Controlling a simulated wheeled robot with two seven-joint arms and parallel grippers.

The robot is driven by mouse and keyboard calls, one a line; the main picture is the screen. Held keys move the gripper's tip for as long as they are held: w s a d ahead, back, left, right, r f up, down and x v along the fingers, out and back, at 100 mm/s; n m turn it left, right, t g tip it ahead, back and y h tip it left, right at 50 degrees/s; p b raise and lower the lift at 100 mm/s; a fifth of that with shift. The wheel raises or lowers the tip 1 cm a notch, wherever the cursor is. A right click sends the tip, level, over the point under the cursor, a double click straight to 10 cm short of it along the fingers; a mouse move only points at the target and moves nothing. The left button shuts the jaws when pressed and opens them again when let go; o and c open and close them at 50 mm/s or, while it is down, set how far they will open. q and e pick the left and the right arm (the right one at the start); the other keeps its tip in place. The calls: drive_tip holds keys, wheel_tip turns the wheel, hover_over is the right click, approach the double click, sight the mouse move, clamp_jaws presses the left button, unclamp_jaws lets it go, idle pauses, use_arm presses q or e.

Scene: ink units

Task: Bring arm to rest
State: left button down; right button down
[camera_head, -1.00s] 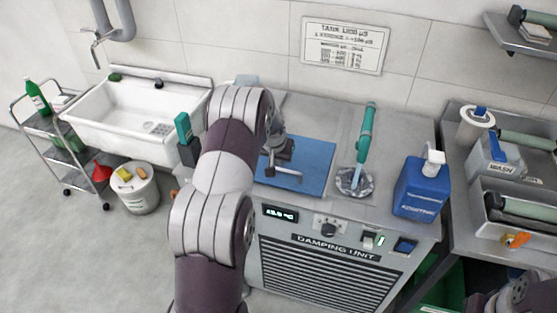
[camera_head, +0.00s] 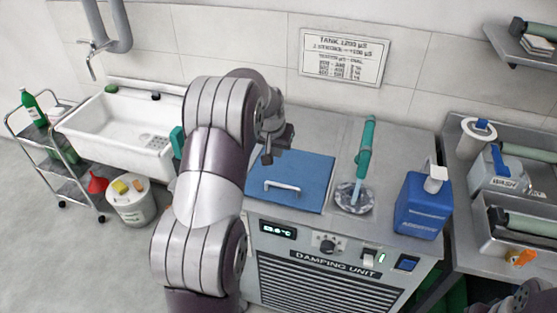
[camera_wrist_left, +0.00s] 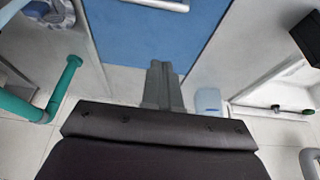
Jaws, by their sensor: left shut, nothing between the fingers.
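My left gripper (camera_head: 267,158) is shut and empty, beside the upper left of the blue lid on the damping unit (camera_head: 325,285). It stands clear of the lid's handle (camera_head: 282,187). The blue lid (camera_head: 310,178) lies flat on the unit's top. In the left wrist view, my left gripper's fingers (camera_wrist_left: 160,70) are together with nothing between them, and the blue lid (camera_wrist_left: 150,40) shows beyond them. My left arm covers part of the unit's left side. Part of my right arm shows at the lower right corner; its gripper is out of frame.
A teal-handled tool (camera_head: 365,150) stands right of the lid, and a blue bottle (camera_head: 422,205) right of that. A white sink (camera_head: 125,125), a trolley (camera_head: 65,185) and a bucket (camera_head: 132,208) are at left. A wash container (camera_head: 497,172) and trays are at right.

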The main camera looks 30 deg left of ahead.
use_arm(q)
drive_tip(key=s+d+m+g, duration=0.1)
drive_tip(key=s+d, duration=0.8)
drive_tip(key=s, duration=0.2)
drive_tip(key=s+d+f+m+g+h, duration=0.1)
drive_tip(key=s+d+m, duration=0.1)
drive_tip(key=s+d, duration=0.6)
drive_tip(key=s, duration=0.4)
drive_tip(key=shift+s+d+f+g, duration=0.15)
drive_tip(key=shift+d+f+g, duration=0.15)
drive_tip(key=shift+d, duration=0.1)
